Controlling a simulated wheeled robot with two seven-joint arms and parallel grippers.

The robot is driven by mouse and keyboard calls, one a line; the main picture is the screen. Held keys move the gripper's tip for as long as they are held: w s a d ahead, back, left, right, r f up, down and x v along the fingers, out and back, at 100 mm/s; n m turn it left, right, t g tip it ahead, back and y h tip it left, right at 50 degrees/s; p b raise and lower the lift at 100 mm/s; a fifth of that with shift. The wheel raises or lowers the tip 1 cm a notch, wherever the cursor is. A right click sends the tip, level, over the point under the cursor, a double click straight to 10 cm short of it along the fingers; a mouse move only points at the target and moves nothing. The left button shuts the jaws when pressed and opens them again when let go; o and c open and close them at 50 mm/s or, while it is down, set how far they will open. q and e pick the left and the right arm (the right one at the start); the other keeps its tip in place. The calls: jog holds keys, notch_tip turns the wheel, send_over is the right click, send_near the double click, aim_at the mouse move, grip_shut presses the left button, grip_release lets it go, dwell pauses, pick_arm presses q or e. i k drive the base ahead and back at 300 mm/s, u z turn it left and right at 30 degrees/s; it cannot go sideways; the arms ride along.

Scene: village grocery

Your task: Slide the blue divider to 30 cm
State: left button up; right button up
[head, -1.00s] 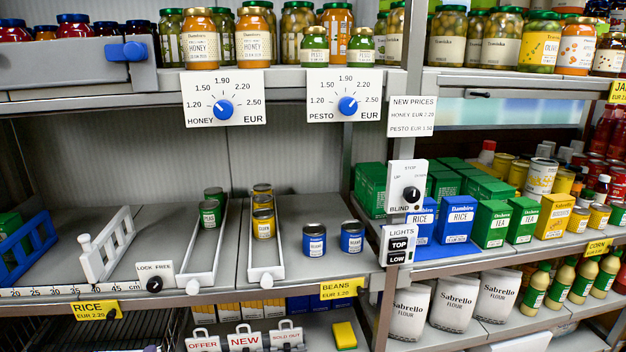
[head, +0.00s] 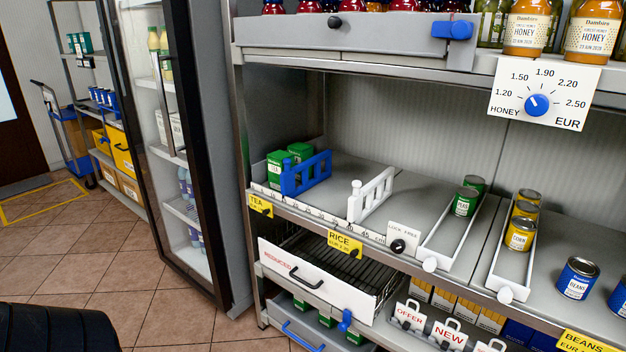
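The blue divider (head: 306,173) stands upright on the middle shelf near its left end, just right of green tea boxes (head: 277,169). A white ruler strip (head: 312,212) runs along the shelf's front edge. The blue divider's front end is near the low-number part of the strip; the exact reading is too small to tell. A plate marked LOCK FREE with a black knob (head: 398,246) sits right of the strip. Neither gripper is in view.
The shelf between the blue and white dividers is clear. White channels with cans (head: 465,203) stand to the right. Below, a white drawer front (head: 310,280) and a wire basket jut out. A glass-door cabinet (head: 180,150) stands left, with open tiled floor in front.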

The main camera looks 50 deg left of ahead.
aim_at(287, 177)
jog(key=u, duration=2)
jog(key=k, duration=0.4)
jog(key=u, duration=0.15)
jog(key=i, duration=1.1)
jog(key=z, duration=1.35)
jog(key=i, duration=0.2)
jog(key=z, duration=0.2)
